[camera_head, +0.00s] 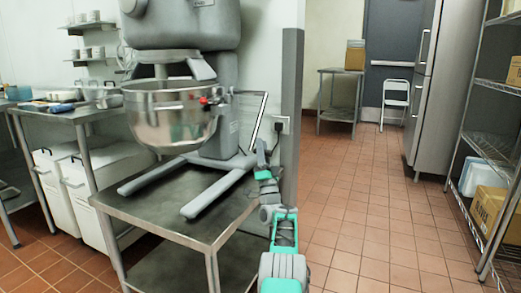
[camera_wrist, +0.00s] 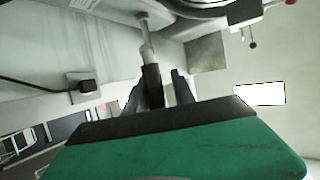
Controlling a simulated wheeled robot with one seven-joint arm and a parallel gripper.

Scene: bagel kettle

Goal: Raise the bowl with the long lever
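The steel mixing bowl (camera_head: 165,118) hangs in the grey stand mixer (camera_head: 222,75), clear above the mixer's spread feet. The long lever (camera_head: 258,120) is a thin light rod at the mixer's right side, slanting down toward my gripper (camera_head: 261,150). In the wrist view the lever (camera_wrist: 147,42) comes down from the mixer body to a darker grip end. That end lies between the two dark fingers of my gripper (camera_wrist: 160,88), closer to the left one. A gap shows on the right side, so the fingers look open around it. The lever's lowest tip is hidden behind my gripper's body.
The mixer stands on a steel table (camera_head: 160,210). A grey post (camera_head: 290,110) and a wall outlet with a plug (camera_head: 281,125) are close to my gripper. A wire shelf (camera_head: 490,150) with boxes stands at right. The tiled floor between is clear.

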